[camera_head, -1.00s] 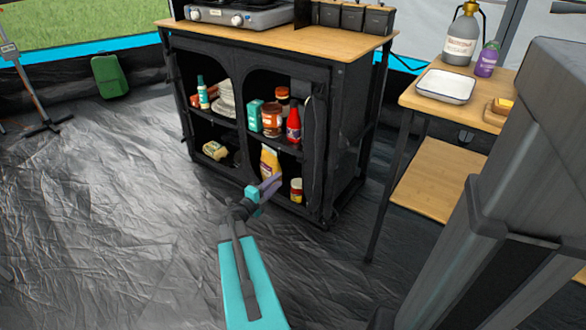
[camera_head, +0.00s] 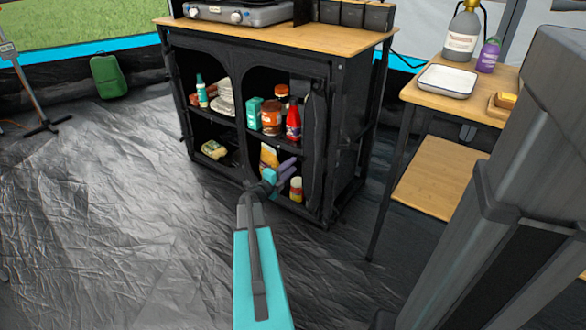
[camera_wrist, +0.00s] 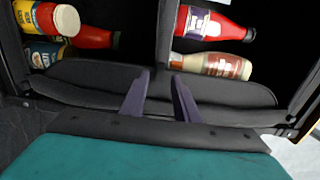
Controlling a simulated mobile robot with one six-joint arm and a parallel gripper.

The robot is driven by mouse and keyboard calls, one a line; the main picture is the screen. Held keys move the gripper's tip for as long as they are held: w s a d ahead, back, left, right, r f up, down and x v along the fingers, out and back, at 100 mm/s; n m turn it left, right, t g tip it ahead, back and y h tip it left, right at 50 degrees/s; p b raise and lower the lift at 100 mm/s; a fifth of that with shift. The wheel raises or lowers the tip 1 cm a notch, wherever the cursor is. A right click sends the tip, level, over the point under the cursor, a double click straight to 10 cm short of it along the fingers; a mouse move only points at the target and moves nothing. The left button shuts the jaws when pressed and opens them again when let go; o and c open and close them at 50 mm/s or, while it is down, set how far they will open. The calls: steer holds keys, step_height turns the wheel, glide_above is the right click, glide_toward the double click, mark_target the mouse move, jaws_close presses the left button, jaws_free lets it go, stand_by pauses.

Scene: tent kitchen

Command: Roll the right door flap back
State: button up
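The right door flap (camera_head: 314,125) is a dark, long, rounded piece of fabric upright along the right side of the cabinet's right opening. In the wrist view the flap (camera_wrist: 95,80) lies across the picture, turned sideways. My gripper (camera_head: 291,166) is in front of the lower right compartment, left of the flap's lower part. In the wrist view my gripper's two purple fingers (camera_wrist: 160,80) stand apart and overlap the flap. I cannot tell whether they touch it. No fabric is visibly pinched.
The black cabinet (camera_head: 347,140) holds bottles and jars on its shelves, among them a red bottle (camera_head: 293,124) and a white-capped jar (camera_head: 296,188) close to my gripper. A wooden side table (camera_head: 425,95) stands at the right. The floor at the left is open.

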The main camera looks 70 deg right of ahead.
mark_target(299, 159)
steer(key=shift+b+x, duration=0.4)
steer(key=shift+x, duration=1.45)
jaws_close()
